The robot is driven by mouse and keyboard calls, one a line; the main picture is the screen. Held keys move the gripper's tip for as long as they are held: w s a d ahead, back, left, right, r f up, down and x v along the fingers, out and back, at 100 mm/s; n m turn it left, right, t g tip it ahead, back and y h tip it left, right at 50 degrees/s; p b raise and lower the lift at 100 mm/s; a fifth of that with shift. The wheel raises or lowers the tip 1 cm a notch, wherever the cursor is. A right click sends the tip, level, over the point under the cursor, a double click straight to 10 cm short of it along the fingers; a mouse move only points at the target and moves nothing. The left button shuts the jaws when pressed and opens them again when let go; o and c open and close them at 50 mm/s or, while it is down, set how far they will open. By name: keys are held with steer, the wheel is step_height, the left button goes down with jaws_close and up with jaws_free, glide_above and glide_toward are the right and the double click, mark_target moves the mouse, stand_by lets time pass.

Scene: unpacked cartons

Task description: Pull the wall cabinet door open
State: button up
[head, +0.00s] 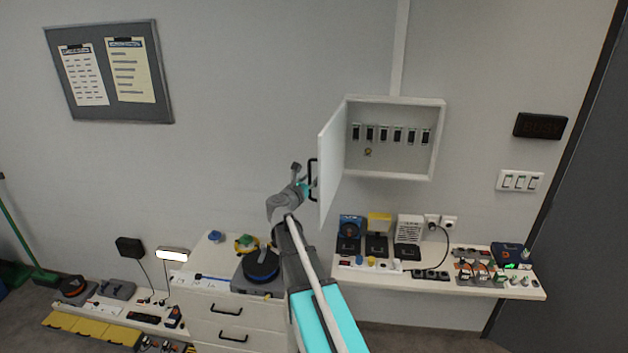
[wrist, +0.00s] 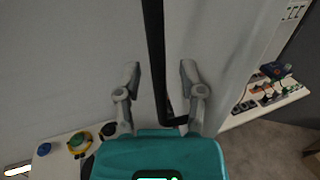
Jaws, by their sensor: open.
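The wall cabinet (head: 438,142) is a white box on the wall with a row of several black switches inside. Its door (head: 331,165) is hinged on the left and stands wide open, swung out from the wall; it also shows in the wrist view (wrist: 225,50). The black bar handle (head: 313,180) is on the door's outer face. In the wrist view the handle (wrist: 155,60) runs down between the two fingers. My gripper (head: 304,187) is open at the handle, with a finger on each side and gaps between. In the wrist view my gripper (wrist: 160,75) shows both fingertips apart.
A shelf (head: 520,290) below the cabinet holds chargers, plugs and tools. A white drawer unit (head: 215,335) with a round dark device (head: 261,264) stands below my arm. A notice board (head: 160,100) hangs at upper left. Wall space left of the door is free.

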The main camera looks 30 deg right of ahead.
steer(key=v, duration=1.2)
steer(key=shift+w, duration=0.1)
stand_by(0.6)
